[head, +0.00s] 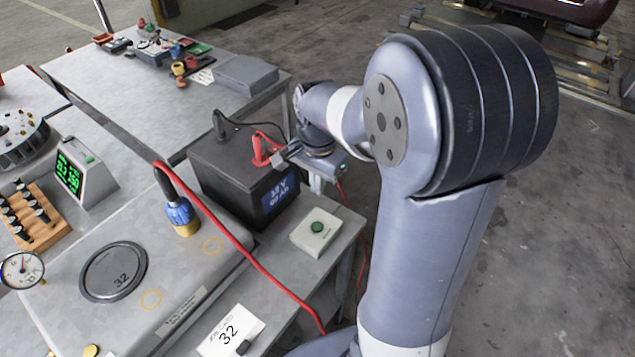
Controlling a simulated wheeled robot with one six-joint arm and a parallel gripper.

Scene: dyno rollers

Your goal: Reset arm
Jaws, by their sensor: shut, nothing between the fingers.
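My arm rises at the right and bends back left over the bench. My gripper (268,157) is at the right end of the black battery (222,170), close beside the red clamp (262,148) on its top. The gripper is small in the picture and partly hidden by my wrist; its fingers are shut with nothing between them. I cannot tell whether it touches the clamp or the battery. A black clamp (219,124) with a black cable stands on the battery's far left corner.
A red cable crosses from a blue and gold connector (181,216) to the front edge. A green-button box (317,231), a card marked 32 (231,332), a round plate (113,271) and a green-display meter (82,170) share the bench. Open floor (560,230) lies right.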

